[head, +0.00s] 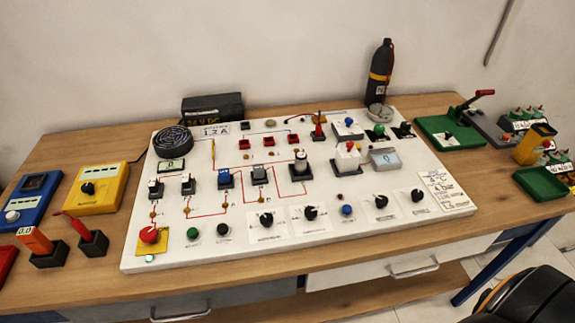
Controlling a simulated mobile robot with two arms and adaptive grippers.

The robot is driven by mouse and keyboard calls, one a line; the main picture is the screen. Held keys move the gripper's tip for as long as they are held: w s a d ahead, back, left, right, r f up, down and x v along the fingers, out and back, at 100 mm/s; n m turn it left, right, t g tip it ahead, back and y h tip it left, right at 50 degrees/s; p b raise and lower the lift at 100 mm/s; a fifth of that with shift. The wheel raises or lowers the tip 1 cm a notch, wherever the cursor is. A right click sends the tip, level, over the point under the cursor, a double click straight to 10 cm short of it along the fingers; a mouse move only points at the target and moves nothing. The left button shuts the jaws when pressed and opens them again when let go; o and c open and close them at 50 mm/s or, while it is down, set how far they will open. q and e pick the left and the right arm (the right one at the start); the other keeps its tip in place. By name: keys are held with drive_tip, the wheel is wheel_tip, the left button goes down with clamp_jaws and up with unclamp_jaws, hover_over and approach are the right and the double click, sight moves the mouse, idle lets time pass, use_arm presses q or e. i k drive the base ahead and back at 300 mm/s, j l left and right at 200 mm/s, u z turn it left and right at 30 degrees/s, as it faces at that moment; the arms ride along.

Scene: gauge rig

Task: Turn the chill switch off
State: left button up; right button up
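A white control panel (330,246) lies on the wooden workbench. It carries several small switches, buttons and black rotary knobs. Along its front part are black knobs at left of centre (266,219), at centre (310,213), and at the right (381,201) and far right (417,194); a smaller black knob (224,229) is further left. The printed labels are too small to read, so I cannot tell which control is the chill switch or its position. Neither of my grippers is in view.
A red mushroom button (149,234) is at the panel's front left corner. Blue (33,199) and yellow (96,187) meters stand left of the panel. A dark bottle (381,72) and a black box (212,107) stand behind. Green trays are at the right.

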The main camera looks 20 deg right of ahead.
sight(417, 195)
drive_tip(key=z, duration=1.8)
drive_tip(key=k+l+z, duration=0.1)
drive_tip(key=z, duration=0.3)
drive_tip(key=l, duration=0.1)
